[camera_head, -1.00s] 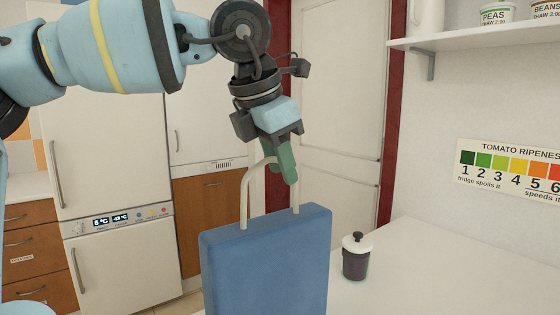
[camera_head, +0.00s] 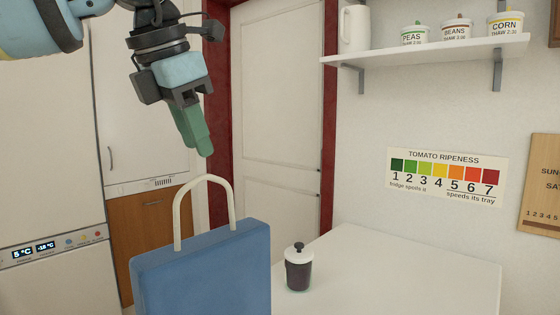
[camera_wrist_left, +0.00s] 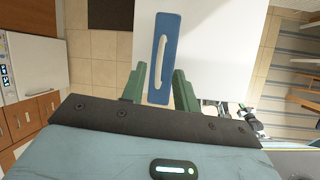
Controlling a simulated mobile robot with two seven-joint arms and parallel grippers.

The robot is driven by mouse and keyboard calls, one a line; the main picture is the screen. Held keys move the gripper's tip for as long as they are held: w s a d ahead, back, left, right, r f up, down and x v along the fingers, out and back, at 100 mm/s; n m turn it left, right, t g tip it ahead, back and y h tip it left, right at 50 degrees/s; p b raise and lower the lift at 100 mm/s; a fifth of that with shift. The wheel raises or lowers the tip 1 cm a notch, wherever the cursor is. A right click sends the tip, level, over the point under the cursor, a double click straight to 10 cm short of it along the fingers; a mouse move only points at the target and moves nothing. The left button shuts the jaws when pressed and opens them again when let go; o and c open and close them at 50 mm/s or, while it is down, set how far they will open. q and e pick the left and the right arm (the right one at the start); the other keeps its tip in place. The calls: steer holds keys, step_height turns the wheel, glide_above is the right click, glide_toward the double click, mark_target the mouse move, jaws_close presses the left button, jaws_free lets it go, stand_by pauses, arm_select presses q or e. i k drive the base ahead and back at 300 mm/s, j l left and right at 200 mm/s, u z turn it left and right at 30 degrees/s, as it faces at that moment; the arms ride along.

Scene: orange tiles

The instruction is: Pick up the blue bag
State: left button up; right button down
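The blue bag (camera_head: 205,275) stands upright on the white table, with its lower part cut off by the head view's bottom edge. Its pale handle (camera_head: 217,179) arches up from the top. My left gripper (camera_head: 203,148) points down just above the handle, with a small gap between them in the picture. In the left wrist view its two green fingers (camera_wrist_left: 160,75) are spread apart with nothing gripped. The bag's top (camera_wrist_left: 169,30) and the handle lie below, in line with the gap between the fingers. My right gripper is not in view.
A dark jar with a white lid (camera_head: 298,268) stands on the white table (camera_head: 400,270), right of the bag. A wall shelf (camera_head: 430,48) holds several labelled tubs. A white fridge (camera_head: 50,200) stands at left. The table's right side is clear.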

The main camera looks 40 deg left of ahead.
mark_target(226, 270)
steer(key=k+l, duration=0.15)
steer(key=k, duration=0.35)
steer(key=k+l, duration=0.15)
steer(key=k, duration=0.35)
